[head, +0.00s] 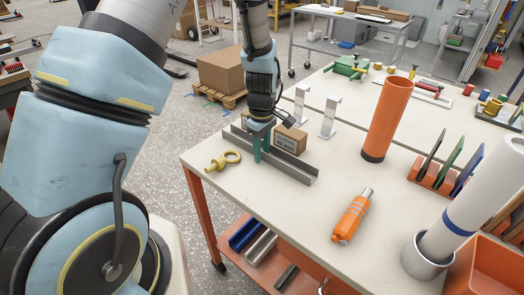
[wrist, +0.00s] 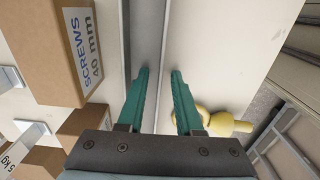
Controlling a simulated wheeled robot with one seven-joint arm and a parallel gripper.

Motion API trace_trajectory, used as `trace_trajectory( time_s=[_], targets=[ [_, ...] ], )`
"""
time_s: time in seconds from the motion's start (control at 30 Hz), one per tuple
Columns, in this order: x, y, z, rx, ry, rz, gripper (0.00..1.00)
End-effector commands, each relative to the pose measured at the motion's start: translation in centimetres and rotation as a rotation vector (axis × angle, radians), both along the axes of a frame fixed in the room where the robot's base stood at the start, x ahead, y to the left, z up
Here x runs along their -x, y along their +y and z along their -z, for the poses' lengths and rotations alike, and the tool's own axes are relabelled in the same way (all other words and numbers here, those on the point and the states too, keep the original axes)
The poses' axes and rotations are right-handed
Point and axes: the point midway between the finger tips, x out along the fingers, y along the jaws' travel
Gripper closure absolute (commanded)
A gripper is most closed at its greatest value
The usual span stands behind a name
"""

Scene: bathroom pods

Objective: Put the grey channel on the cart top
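The grey channel (head: 292,167) lies lengthwise near the left edge of the cream top (head: 300,205) of an orange-legged table with a caster. My gripper (head: 261,150) is lowered over the channel's left half. In the wrist view the channel (wrist: 146,30) runs between and under my gripper (wrist: 160,75). Its two teal fingers are apart. One appears inside the channel and the other outside its near wall; whether they touch it I cannot tell. A grey wheeled cart with a flat top (head: 319,11) stands at the back.
Cardboard boxes (head: 290,138) stand right behind the channel. A yellow eye bolt (head: 222,160) lies at its left. An orange tube (head: 387,118), an orange flashlight-like cylinder (head: 352,215) and a plate rack (head: 432,178) stand or lie to the right. Metal brackets (head: 328,118) are behind.

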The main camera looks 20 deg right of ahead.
Motion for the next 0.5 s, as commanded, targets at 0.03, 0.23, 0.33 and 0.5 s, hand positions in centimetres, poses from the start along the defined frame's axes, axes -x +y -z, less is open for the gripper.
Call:
trace_trajectory(
  time_s=[0.03, 0.23, 0.33, 0.5],
  targets=[
    [0.0, 0.0, 0.0, 0.0, 0.0, 0.0, 0.65],
    [0.0, 0.0, -0.6, 0.001, -0.002, 0.001, 0.65],
    [-0.1, -0.1, -1.7, 0.003, -0.004, 0.001, 0.65],
    [-0.1, -0.1, -4.9, 0.004, -0.005, 0.001, 0.65]
  ],
)
